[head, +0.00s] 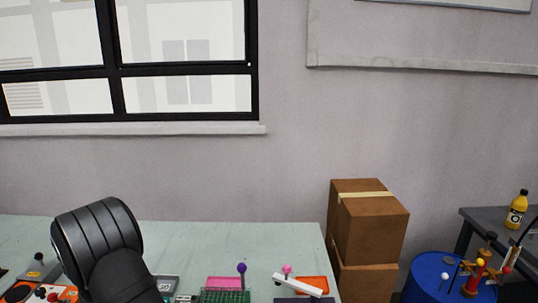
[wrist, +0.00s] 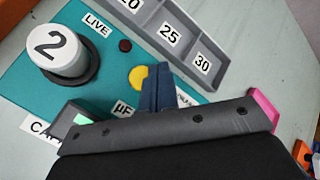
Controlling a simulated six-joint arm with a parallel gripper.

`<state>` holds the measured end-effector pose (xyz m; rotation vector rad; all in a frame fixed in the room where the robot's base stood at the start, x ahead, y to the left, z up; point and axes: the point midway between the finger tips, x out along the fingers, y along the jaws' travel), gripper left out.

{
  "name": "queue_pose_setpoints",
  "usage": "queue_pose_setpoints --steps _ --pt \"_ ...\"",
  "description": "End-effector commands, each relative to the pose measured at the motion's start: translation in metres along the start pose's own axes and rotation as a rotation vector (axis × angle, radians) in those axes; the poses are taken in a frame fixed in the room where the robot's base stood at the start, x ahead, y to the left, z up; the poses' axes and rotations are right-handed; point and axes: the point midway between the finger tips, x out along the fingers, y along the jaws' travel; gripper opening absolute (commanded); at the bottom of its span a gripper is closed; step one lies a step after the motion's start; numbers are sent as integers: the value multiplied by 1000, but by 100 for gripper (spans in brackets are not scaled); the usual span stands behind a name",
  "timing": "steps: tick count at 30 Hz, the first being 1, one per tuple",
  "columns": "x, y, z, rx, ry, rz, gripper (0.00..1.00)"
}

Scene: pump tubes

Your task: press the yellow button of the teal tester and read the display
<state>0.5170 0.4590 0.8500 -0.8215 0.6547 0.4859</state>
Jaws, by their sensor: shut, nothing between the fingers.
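The teal tester (wrist: 100,68) lies below my gripper in the wrist view. Its yellow button (wrist: 138,77) shows beside my dark blue fingertips (wrist: 158,86), which cover its right edge. My gripper is shut and empty; I cannot tell whether it touches the button. A white knob marked 2 (wrist: 57,52) stands on the tester's left, near a LIVE label and a small dark red lamp (wrist: 125,45). A green display (wrist: 81,119) shows only in part; my gripper body hides the rest, and no reading shows. I cannot make out the tester in the head view.
A grey tray (wrist: 205,80) with compartments labelled 20, 25 and 30 lies beside the tester. A pink object (wrist: 265,108) is at the right. In the head view, a green rack (head: 225,296) and a purple-topped pin (head: 241,268) stand near the table's front.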

Motion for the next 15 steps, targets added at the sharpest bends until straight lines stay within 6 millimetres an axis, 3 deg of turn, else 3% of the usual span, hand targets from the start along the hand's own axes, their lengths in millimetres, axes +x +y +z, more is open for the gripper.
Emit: queue_pose_setpoints --steps 15 --pt "5 4 -4 1 1 0 0"
